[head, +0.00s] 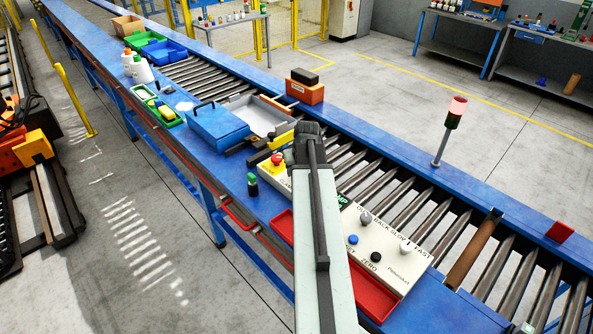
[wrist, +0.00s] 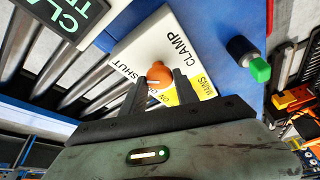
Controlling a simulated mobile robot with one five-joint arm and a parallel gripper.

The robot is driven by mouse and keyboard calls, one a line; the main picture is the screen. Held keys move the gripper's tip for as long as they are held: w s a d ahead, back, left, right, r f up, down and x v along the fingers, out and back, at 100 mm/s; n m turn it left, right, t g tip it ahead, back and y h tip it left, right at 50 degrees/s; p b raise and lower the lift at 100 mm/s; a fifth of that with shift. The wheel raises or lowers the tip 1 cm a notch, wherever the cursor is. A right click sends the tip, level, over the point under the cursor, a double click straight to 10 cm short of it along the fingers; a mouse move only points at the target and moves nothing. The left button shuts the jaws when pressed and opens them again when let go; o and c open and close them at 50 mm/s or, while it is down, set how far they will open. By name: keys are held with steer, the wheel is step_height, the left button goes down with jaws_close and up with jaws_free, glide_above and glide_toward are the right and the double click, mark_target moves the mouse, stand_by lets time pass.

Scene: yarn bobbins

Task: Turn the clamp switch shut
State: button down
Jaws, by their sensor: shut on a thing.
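The clamp switch is an orange knob (wrist: 159,72) on a white control panel (wrist: 137,44) in the wrist view. The word CLAMP is printed beside it, and SHUT is on the panel to its left. A pale pointer mark shows on the knob's lower side. My gripper (wrist: 160,84) has one finger on each side of the knob and is shut on it. In the head view my arm covers the clamp switch, and the fingers cannot be made out. The panel's near part (head: 385,248) shows there with other knobs and buttons.
A red mushroom button (head: 277,158) sits on yellow left of my arm. A dark bottle with a green cap (head: 252,185) stands close by, also in the wrist view (wrist: 258,68). A blue box (head: 218,126), red tray (head: 372,296) and rollers (head: 405,207) are around.

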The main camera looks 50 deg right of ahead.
steer(key=c, duration=1)
jaws_free()
steer(key=shift+o, duration=0.2)
steer(key=p+v, duration=0.7)
steer(key=shift+s+r, duration=0.15)
steer(key=shift+r, duration=0.2)
steer(key=shift+a, duration=0.1)
